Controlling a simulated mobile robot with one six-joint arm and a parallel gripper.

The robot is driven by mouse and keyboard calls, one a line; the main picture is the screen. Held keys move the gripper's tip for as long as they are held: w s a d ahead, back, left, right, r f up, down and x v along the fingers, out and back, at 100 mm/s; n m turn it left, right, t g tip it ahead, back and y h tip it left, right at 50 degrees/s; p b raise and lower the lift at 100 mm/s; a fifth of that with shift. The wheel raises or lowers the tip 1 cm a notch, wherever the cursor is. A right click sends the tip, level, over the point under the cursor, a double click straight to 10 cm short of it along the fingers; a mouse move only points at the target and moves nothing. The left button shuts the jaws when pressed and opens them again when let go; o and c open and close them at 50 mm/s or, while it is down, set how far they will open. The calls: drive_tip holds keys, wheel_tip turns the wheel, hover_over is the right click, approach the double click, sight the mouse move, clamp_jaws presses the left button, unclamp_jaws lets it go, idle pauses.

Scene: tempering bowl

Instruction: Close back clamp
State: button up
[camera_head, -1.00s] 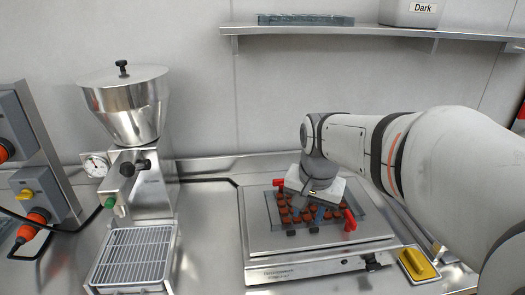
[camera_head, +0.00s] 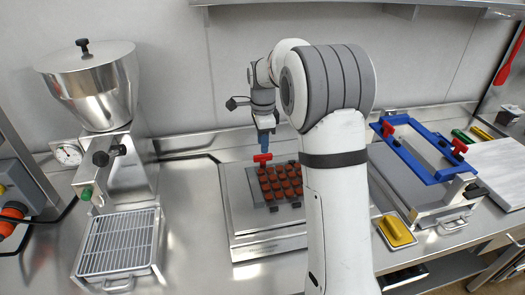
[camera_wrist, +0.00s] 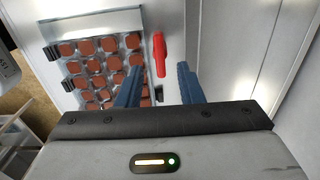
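The back clamp's red handle (camera_head: 262,158) stands at the rear edge of the vibrating table plate (camera_head: 235,220), beside the mould of brown pieces (camera_head: 280,182). My gripper (camera_head: 265,143) hangs just above that handle with its blue fingers pointing down. In the wrist view the fingers (camera_wrist: 160,68) are apart, and the red handle (camera_wrist: 159,54) shows in the gap between them, further off. I cannot tell whether the fingers touch it. The mould (camera_wrist: 100,68) lies to the left of the handle there. My arm covers the plate's right side in the head view.
A metal hopper machine (camera_head: 95,95) with a grated tray (camera_head: 120,245) stands on the left. A blue frame (camera_head: 420,150) with red handles stands on the right. A yellow sponge-like block (camera_head: 396,230) lies in front. A shelf runs above.

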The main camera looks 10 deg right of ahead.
sight(263, 161)
drive_tip(key=shift+f+p, duration=0.3)
drive_tip(key=shift+f, duration=2.1)
drive_tip(key=shift+c, duration=0.2)
clamp_jaws()
